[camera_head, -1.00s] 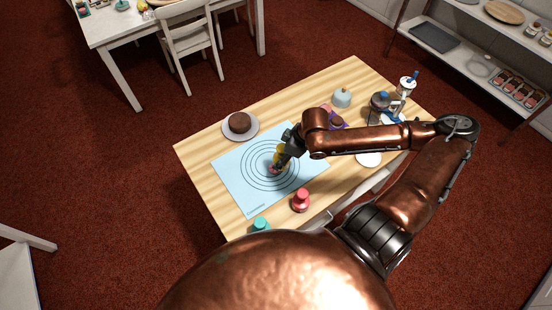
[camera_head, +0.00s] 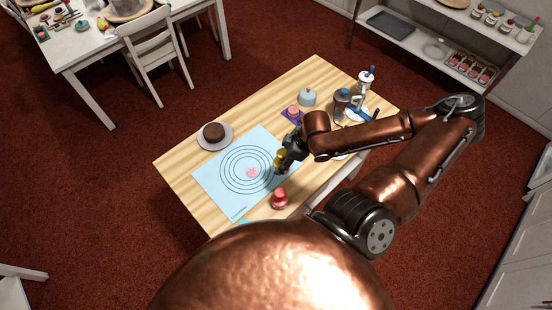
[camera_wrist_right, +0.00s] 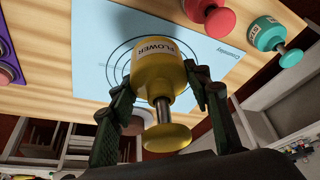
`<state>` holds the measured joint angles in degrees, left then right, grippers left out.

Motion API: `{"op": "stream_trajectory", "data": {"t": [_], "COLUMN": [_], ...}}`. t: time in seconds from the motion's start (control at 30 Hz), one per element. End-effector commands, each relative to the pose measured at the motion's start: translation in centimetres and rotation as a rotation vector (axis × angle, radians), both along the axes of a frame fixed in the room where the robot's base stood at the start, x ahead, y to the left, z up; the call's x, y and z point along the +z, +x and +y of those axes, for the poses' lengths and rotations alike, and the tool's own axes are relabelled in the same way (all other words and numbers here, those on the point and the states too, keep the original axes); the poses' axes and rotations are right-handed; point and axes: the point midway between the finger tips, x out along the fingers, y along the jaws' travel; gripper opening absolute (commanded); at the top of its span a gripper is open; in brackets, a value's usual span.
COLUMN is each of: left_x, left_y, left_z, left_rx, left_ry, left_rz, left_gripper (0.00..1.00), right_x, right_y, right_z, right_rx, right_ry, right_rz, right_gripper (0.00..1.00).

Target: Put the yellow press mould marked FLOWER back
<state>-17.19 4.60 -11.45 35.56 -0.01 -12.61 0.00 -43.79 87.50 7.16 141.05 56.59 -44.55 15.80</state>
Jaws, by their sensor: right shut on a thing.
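The yellow press mould marked FLOWER (camera_wrist_right: 158,75) is between the fingers of my right gripper (camera_head: 281,166), which is shut on it. In the wrist view its FLOWER label faces the camera, with a metal stem and a round yellow knob. In the head view the yellow mould (camera_head: 280,158) shows only as a small patch over the right part of the light blue mat (camera_head: 215,182). A pink flower-like shape (camera_head: 252,173) lies in the mat's rings. A red mould (camera_head: 280,198) stands by the mat's near right edge. My left gripper is out of view.
A teal mould (camera_wrist_right: 275,38) stands beyond the red one in the wrist view. A brown cake (camera_head: 213,132) sits on a plate at the table's left. A purple pad (camera_head: 290,117), a pale dome (camera_head: 307,97) and a stand with a blue handle (camera_head: 367,78) occupy the far right.

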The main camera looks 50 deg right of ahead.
Motion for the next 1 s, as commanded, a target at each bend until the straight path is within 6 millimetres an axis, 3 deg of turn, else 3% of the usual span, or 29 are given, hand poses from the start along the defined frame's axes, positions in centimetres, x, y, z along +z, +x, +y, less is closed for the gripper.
{"op": "stream_trajectory", "data": {"t": [0.17, 0.4, 0.6, 0.73, 0.8, 1.0], "left_x": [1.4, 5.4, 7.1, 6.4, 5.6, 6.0], "left_y": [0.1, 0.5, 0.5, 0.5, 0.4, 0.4], "left_z": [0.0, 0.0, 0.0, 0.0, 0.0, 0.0], "left_rx": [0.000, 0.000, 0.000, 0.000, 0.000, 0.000], "left_ry": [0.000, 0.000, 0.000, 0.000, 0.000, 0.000], "left_rz": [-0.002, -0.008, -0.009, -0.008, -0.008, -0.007], "left_gripper": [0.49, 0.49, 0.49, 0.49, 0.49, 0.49], "right_x": [0.3, 0.2, 0.3, -0.6, -1.4, -3.1], "right_y": [-1.9, -8.9, -12.8, -12.9, -12.3, -10.1], "right_z": [-0.2, 0.2, 0.9, -0.2, -1.5, -5.8], "right_rx": [-0.008, -0.035, -0.048, -0.050, -0.049, -0.048], "right_ry": [0.004, 0.006, 0.001, -0.004, -0.006, -0.007], "right_rz": [0.005, 0.008, 0.003, 0.002, 0.001, 0.000], "right_gripper": [0.16, 0.16, 0.16, 0.16, 0.16, 0.16]}}
